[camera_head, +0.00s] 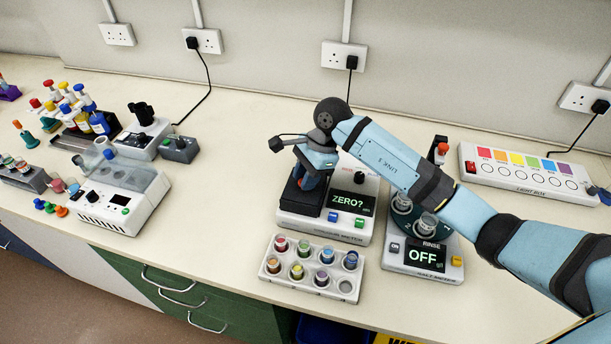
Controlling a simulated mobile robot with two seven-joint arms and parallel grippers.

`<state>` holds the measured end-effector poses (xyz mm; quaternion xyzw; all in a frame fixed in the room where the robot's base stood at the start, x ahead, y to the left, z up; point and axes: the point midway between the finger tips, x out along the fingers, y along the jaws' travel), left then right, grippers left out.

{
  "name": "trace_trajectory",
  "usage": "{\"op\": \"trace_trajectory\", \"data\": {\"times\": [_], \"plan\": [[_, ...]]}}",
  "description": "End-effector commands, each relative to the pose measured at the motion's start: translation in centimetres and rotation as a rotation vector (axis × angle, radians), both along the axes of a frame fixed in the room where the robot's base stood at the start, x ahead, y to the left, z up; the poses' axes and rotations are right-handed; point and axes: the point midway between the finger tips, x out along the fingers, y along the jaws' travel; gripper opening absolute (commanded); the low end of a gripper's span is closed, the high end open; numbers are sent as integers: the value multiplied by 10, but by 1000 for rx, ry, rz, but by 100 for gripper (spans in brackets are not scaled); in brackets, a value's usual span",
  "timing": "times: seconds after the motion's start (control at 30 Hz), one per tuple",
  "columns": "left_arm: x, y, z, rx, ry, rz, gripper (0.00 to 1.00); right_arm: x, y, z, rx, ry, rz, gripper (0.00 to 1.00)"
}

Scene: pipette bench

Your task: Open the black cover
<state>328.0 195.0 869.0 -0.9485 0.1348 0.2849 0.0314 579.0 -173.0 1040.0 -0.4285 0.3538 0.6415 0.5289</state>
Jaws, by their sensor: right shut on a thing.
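The meter (341,229), a white unit with a dark display reading "ZERO?", stands in the middle of the bench. The black cover (296,200) is on the left part of its top, partly hidden by my right gripper. My right gripper (312,181) comes down over the cover from the right and is shut on it. The fingertips are small and partly hidden, so the exact grip and how far the cover is tilted cannot be told. My left gripper is not in view.
A rack of coloured vials (269,267) stands just in front of the meter. A unit reading "RINSE OFF" (395,258) is close on the right, under my right arm. A light box (476,174) is at the back right. Bench space left of the meter is clear.

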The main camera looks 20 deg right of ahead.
Motion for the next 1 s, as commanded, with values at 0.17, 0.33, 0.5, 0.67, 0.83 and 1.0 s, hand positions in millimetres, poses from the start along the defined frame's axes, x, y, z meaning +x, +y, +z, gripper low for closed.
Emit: {"op": "trace_trajectory", "data": {"times": [0.17, 0.33, 0.5, 0.67, 0.83, 1.0], "plan": [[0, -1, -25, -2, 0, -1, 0, 21, -14, -7, -3, -5, -1, 0], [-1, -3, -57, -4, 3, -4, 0, 53, -36, -8, -3, -5, -4, 0], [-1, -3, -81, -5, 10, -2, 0, 80, -54, -6, -2, -3, -3, 0], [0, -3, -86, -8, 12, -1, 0, 93, -63, -2, -1, -2, -2, 0], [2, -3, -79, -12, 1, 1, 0, 94, -64, 0, 0, 0, -1, 0], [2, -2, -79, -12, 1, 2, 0, 94, -64, 0, 0, 0, -1, 0]]}}
